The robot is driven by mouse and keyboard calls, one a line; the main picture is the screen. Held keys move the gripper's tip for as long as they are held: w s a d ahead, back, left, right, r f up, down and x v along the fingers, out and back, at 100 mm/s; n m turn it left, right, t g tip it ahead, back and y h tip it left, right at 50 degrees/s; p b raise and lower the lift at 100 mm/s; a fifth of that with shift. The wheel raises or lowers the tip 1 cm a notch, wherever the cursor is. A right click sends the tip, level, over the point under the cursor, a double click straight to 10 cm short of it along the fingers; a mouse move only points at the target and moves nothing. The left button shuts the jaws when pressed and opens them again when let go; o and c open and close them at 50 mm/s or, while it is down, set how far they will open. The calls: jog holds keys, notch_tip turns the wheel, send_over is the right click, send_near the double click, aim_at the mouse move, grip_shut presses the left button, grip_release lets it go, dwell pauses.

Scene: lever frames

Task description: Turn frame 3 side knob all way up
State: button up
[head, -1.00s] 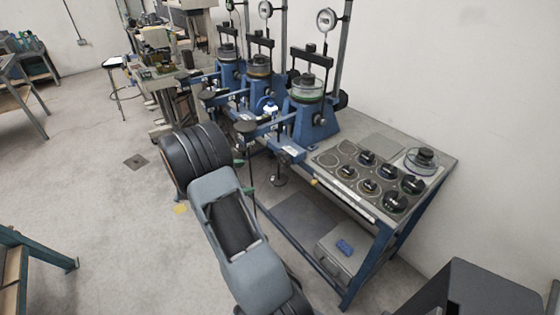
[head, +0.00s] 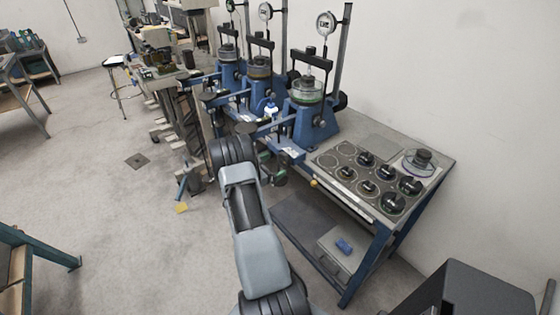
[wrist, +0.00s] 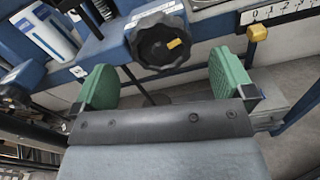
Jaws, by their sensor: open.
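Three blue lever frames stand in a row along the wall in the head view; the nearest frame (head: 312,122) is beside my arm. In the wrist view a black lobed knob (wrist: 160,42) with a yellow mark sits on the side of a blue frame part. The frame's number is not readable. My gripper (wrist: 165,72) is open, with one green pad left and one right of the knob's line. The knob is ahead of and between the pads, with no contact visible. In the head view my gripper (head: 270,168) is beside the nearest frame's front, partly hidden by my wrist.
A bench panel (head: 328,158) with round recesses and black weights lies right of the nearest frame. A small yellow knob (wrist: 257,33) is on the bench edge, close to the right pad. A grey box (head: 340,252) sits on the lower shelf.

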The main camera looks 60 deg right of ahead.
aim_at(282, 161)
jog(key=shift+x, duration=1.85)
jog(key=shift+c, duration=0.4)
jog(key=c, duration=0.9)
jog(key=shift+o, duration=0.2)
jog(key=shift+f+m+b, duration=0.25)
jog(key=shift+m+b, duration=0.05)
jog(key=shift+b, duration=0.5)
jog(key=shift+s+r, duration=0.1)
jog(key=shift+r, duration=0.15)
jog(key=o, duration=0.9)
jog(key=shift+o, duration=0.2)
